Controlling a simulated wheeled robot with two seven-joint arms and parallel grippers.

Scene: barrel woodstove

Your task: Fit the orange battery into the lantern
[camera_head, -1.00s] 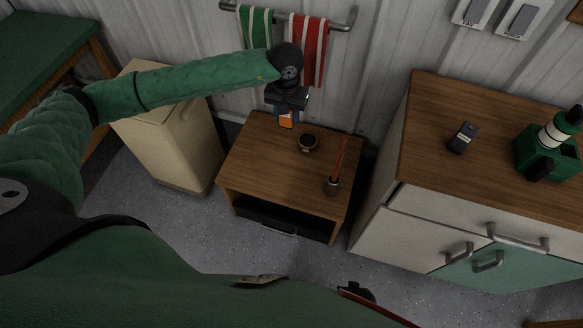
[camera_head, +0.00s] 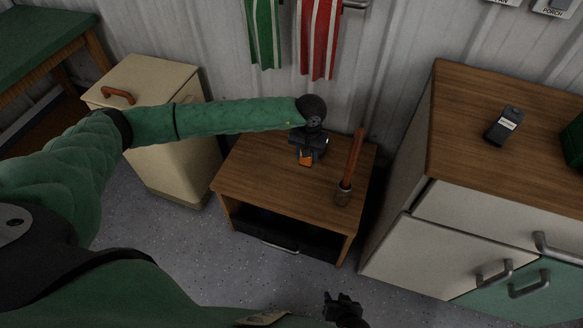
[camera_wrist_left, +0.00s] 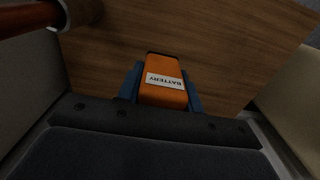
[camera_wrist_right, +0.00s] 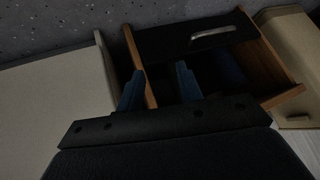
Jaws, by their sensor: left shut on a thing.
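My left gripper (camera_head: 307,150) is shut on the orange battery (camera_head: 306,159) and holds it over the small wooden table (camera_head: 255,174). In the left wrist view the battery (camera_wrist_left: 163,82) sits between the two blue fingers, its label reading BATTERY. I cannot tell whether it touches the tabletop. A green object (camera_head: 574,143), likely the lantern, is cut off by the right edge of the head view, on the cabinet top. My right gripper (camera_head: 343,308) is low at the bottom, well away from it. The right wrist view shows its fingers (camera_wrist_right: 160,88) apart and empty.
A black handheld device (camera_head: 503,125) lies on the cabinet top (camera_head: 460,160). A cream cabinet (camera_head: 155,85) stands left. Towels (camera_head: 318,40) hang behind.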

